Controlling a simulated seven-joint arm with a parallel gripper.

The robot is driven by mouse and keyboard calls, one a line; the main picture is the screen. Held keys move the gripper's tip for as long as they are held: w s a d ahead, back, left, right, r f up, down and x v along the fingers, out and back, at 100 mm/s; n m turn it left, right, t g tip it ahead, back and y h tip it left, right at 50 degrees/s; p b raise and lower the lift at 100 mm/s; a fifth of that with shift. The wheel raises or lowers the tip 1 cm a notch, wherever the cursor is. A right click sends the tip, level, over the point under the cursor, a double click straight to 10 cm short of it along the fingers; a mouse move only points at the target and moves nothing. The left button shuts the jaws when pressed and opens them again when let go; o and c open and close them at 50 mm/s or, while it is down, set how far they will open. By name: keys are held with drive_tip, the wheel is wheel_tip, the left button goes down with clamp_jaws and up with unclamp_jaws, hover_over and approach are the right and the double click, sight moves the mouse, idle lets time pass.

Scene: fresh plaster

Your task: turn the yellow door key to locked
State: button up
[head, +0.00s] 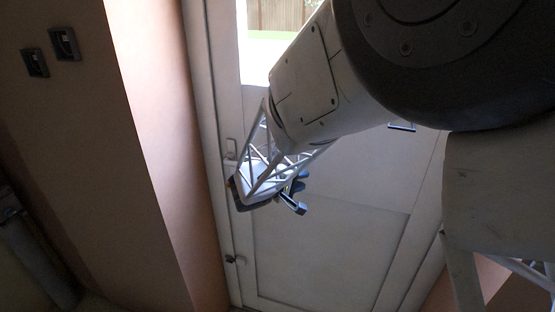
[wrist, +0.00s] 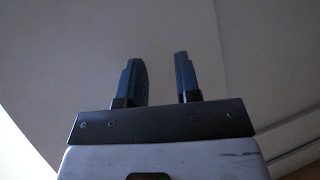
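A white door (head: 322,245) fills the middle of the head view, with a bright window in its upper part. I cannot make out a yellow key in either view; a tiny yellowish speck shows beside my fingers in the head view, too small to identify. My gripper (head: 293,194) is in front of the door, near its left side, and hides part of it. In the wrist view the two dark blue fingers of my gripper (wrist: 161,78) stand apart with nothing between them.
A small light fitting (head: 231,150) sits on the door's left edge, and a small dark fitting (head: 231,259) sits lower down. Two dark switches (head: 65,43) are on the brown wall at the upper left. The lower door panel is clear.

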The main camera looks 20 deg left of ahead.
drive_tip(key=s+a+f+n+t+y, duration=0.1)
drive_tip(key=a+f+n+y, duration=0.1)
drive_tip(key=a, duration=0.6)
drive_tip(key=s+a+f+n+t+y, duration=0.2)
drive_tip(key=a+f, duration=0.3)
drive_tip(key=a, duration=0.4)
drive_tip(key=s+a+f+n+t+y, duration=0.1)
drive_tip(key=a+f+y, duration=0.3)
drive_tip(key=a, duration=0.4)
drive_tip(key=shift+s+a+f+n+t, duration=0.15)
drive_tip(key=shift+s+a+n+t, duration=0.2)
drive_tip(key=shift+n+t, duration=0.3)
drive_tip(key=shift+w+d, duration=0.1)
drive_tip(key=shift+w, duration=0.05)
drive_tip(key=shift+w, duration=3.8)
clamp_jaws()
